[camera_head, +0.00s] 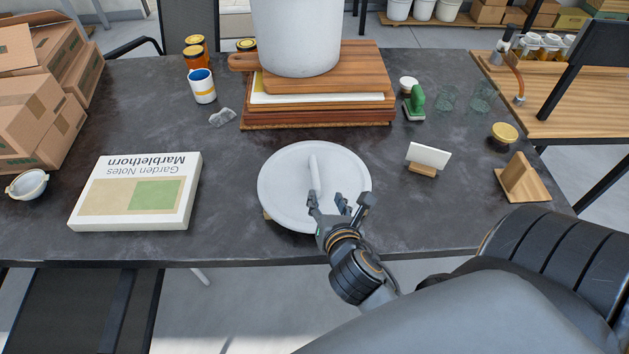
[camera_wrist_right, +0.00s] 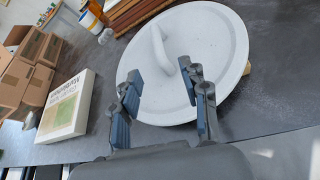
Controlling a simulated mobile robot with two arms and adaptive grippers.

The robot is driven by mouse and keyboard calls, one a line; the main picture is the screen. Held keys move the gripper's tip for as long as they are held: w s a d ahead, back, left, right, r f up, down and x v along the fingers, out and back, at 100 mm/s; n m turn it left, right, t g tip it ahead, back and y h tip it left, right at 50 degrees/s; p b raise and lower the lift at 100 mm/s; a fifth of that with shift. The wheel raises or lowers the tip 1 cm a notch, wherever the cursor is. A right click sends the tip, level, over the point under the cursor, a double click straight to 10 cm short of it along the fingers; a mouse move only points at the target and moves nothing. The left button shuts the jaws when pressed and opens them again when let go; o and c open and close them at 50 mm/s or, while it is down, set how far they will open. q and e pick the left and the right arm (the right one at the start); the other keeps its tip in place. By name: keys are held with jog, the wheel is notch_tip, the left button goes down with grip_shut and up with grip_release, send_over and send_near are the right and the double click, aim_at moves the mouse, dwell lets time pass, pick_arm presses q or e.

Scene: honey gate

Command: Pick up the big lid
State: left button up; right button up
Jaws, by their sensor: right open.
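The big lid (camera_head: 285,180) is a round, pale grey-white disc with a raised bar handle (camera_head: 315,172) across its middle. It lies near the front edge of the dark table, propped on something wooden that is mostly hidden beneath it. My right gripper (camera_head: 338,200) is open and empty over the lid's front right part, its fingers pointing toward the handle. In the right wrist view, the lid (camera_wrist_right: 215,50) fills the upper middle, and the handle (camera_wrist_right: 187,80) stands ahead of and between the open fingers (camera_wrist_right: 162,88). I cannot tell whether a finger touches the lid. My left gripper is not in view.
A big white pot (camera_head: 297,35) stands on stacked wooden boards (camera_head: 365,80) behind the lid. A white book (camera_head: 140,190) lies to the left. A small card in a wooden holder (camera_head: 428,158) and a wooden stand (camera_head: 522,180) are to the right.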

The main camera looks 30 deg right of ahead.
aim_at(316, 175)
jog(key=shift+w+r+n, duration=0.1)
jog(key=shift+w+n, duration=0.2)
jog(key=shift+n, duration=0.1)
jog(key=x, duration=1.3)
jog(key=shift+w+d, duration=0.2)
jog(key=shift+w, duration=0.05)
jog(key=shift+c, duration=0.2)
grip_shut()
